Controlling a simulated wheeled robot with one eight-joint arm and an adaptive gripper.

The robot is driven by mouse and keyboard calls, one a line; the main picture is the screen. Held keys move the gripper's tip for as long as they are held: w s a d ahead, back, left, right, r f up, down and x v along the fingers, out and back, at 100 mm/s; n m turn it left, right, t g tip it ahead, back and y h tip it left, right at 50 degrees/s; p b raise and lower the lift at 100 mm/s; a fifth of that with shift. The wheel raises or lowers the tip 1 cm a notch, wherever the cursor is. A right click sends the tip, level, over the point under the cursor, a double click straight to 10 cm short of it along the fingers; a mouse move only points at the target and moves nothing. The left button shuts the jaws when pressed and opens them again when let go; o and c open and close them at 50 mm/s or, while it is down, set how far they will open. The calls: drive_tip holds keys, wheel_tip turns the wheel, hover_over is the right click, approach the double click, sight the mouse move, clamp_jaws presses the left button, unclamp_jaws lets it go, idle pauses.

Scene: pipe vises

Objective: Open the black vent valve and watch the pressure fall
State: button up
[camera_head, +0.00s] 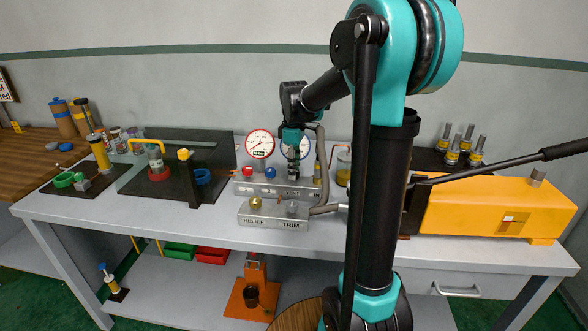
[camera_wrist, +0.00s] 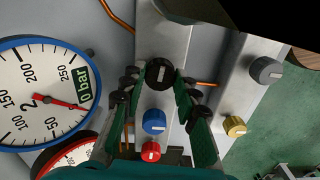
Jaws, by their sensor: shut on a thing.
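The black vent valve knob (camera_wrist: 160,73) sits on a grey manifold block (camera_wrist: 160,35) in the wrist view. My gripper (camera_wrist: 160,84) has its fingers on both sides of the knob, shut on it. In the head view my gripper (camera_head: 293,172) points down at the rear block and hides the knob. The blue-rimmed gauge (camera_wrist: 35,85), marked 2, has its red needle pointing right and slightly down, near the low end of its scale. The green label appears to read 0 bar. The red-rimmed gauge (camera_head: 260,143) stands left of my gripper; its reading is too small to tell.
A blue knob (camera_wrist: 153,122) and a red knob (camera_wrist: 151,152) sit close along the same block. A yellow knob (camera_wrist: 234,127) and a grey knob (camera_wrist: 265,70) sit on the front block, labelled RELIEF and TRIM. An orange pump (camera_head: 490,205) stands right on the bench.

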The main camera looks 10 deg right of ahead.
idle(0.4)
drive_tip(key=o, duration=1.2)
drive_tip(key=shift+c, duration=0.2)
drive_tip(key=shift+r, duration=0.1)
wheel_tip(320, 180, up, 12)
drive_tip(key=shift+s, duration=0.1)
